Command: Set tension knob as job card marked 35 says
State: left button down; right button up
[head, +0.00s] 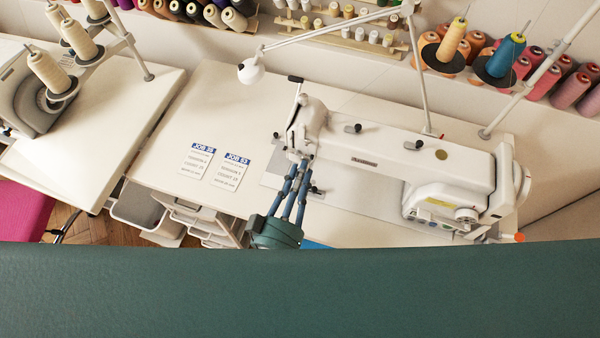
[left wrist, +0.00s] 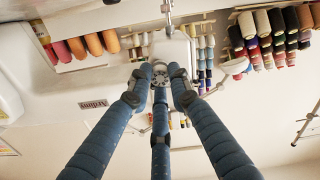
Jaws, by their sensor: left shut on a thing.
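Two white job cards with blue headers lie on the table left of the sewing machine (head: 380,152). The left card (head: 196,161) appears to read JOB 35; the right card (head: 231,171) reads JOB 53. Their smaller print, including the tension lines, is too small to read surely. My left gripper (head: 303,164) reaches up to the machine's left end, its blue fingers shut on the tension knob. In the left wrist view the small metallic tension knob (left wrist: 160,73) shows between the fingertips (left wrist: 159,87). Its setting cannot be read. My right gripper is not in view.
A thread stand with a yellow cone (head: 452,42) and a blue cone (head: 506,56) rises behind the machine. A lamp (head: 252,71) hangs over the table. Another machine (head: 35,90) stands at the far left. The table around the cards (head: 232,105) is clear.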

pick_arm(q)
jog(key=n, duration=0.4)
jog(key=n+b, duration=0.1)
jog(key=n, duration=0.6)
jog(key=shift+s+d+f+n, duration=0.1)
jog(key=shift+f+n, duration=0.15)
jog(key=shift+n, duration=0.15)
dwell(0.3)
jog(key=c, duration=1.6)
grip_release()
jog(key=shift+r, duration=0.15)
jog(key=v, duration=1.2)
jog(key=shift+r, duration=0.1)
